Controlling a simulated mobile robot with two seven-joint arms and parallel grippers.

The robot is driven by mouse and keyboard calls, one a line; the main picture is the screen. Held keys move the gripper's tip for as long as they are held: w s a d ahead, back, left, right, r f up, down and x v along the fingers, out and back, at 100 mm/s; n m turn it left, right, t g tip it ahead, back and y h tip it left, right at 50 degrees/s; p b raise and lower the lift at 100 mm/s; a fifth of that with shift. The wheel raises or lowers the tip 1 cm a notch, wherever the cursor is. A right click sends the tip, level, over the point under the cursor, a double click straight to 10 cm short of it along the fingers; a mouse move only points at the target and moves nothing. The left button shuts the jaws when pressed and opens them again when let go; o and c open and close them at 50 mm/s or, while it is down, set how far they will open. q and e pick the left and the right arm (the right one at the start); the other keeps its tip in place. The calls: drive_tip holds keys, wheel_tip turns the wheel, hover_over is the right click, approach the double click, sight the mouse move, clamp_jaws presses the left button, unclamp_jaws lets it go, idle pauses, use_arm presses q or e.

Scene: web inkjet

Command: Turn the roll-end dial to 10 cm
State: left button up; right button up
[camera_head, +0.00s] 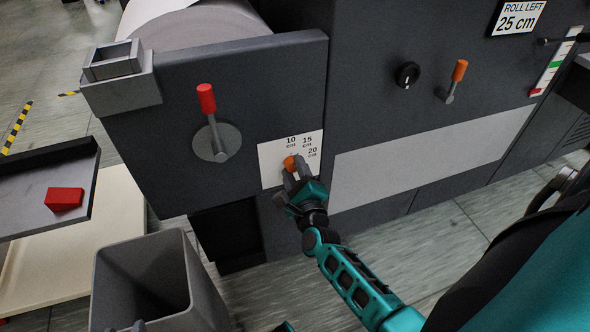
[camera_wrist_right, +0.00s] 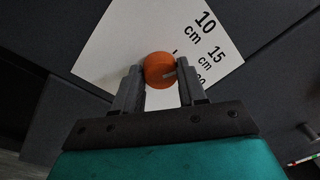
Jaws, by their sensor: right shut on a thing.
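The roll-end dial is a small orange knob (camera_head: 290,163) on a white label plate (camera_head: 270,163) marked 10, 15 and 20 cm, low on the grey machine's end panel. My right gripper (camera_head: 293,171) is shut on the knob. In the right wrist view the orange knob (camera_wrist_right: 160,68) sits between the two grey fingers, one on each side. A pale mark on its face points right, roughly toward the 15 and 20 side; the exact setting is unclear. The 20 is partly hidden by a finger there. Only a small dark tip, possibly my left gripper, shows at the bottom edge.
A red-handled lever (camera_head: 207,115) is left of the plate. An orange lever (camera_head: 455,80) and black knob (camera_head: 407,75) are to the right. A sign (camera_head: 518,19) reads "ROLL LEFT 25 cm". A grey bin (camera_head: 190,290) and a tray (camera_head: 85,195) with a red block (camera_head: 64,198) stand left.

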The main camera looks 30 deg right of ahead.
use_arm(q)
drive_tip(key=shift+s+a+p, duration=0.1)
drive_tip(key=shift+a+p, duration=0.05)
drive_tip(key=shift+p, duration=0.25)
use_arm(e)
drive_tip(key=n, duration=0.5)
drive_tip(key=shift+f, duration=0.1)
drive_tip(key=o, duration=1)
use_arm(q)
drive_tip(key=shift+r, duration=0.1)
use_arm(e)
drive_tip(key=shift+o, duration=0.2)
use_arm(q)
drive_tip(key=shift+s+a+r+y+p, duration=0.2)
drive_tip(key=shift+a+r+y+p, duration=0.2)
drive_tip(key=shift+p, duration=0.75)
use_arm(e)
drive_tip(key=v, duration=1.3)
use_arm(q)
drive_tip(key=shift+r, duration=0.1)
use_arm(e)
drive_tip(key=shift+d+f, duration=0.1)
drive_tip(key=shift+f, duration=0.05)
